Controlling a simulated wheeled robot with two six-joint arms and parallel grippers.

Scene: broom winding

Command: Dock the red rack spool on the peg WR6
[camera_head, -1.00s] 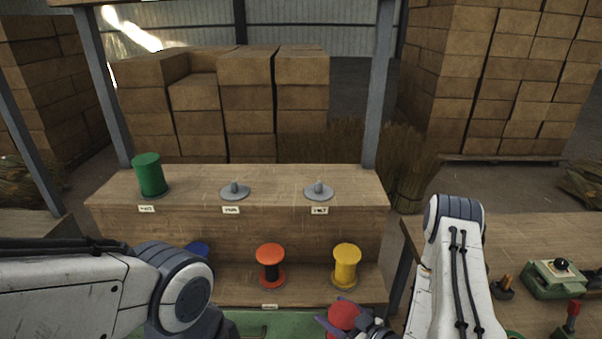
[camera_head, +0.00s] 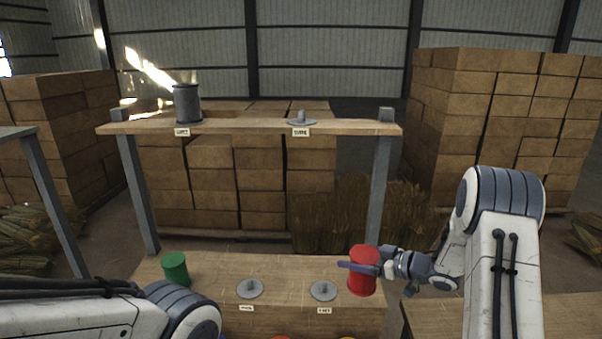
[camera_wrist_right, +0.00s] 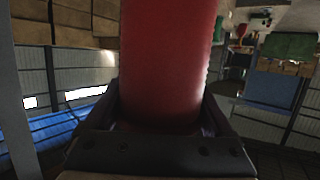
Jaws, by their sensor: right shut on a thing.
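The red spool (camera_head: 361,285) is held upright in my right gripper (camera_head: 364,268), in the air near the right end of the middle shelf. The red spool also fills the middle of the right wrist view (camera_wrist_right: 168,65), between the two fingers. Two empty grey pegs with round bases, the left one (camera_head: 250,289) and the right one (camera_head: 323,291), are on the middle shelf. Another empty peg (camera_head: 301,119) is on the top shelf. The peg labels are too small to read surely, so I cannot tell which is WR6. My left gripper is out of view.
A dark grey spool (camera_head: 187,103) stands on the left of the top shelf (camera_head: 245,127). A green spool (camera_head: 175,268) stands at the left of the middle shelf (camera_head: 215,269). Grey posts, such as the right one (camera_head: 381,190), flank the rack. Open space lies between the shelves.

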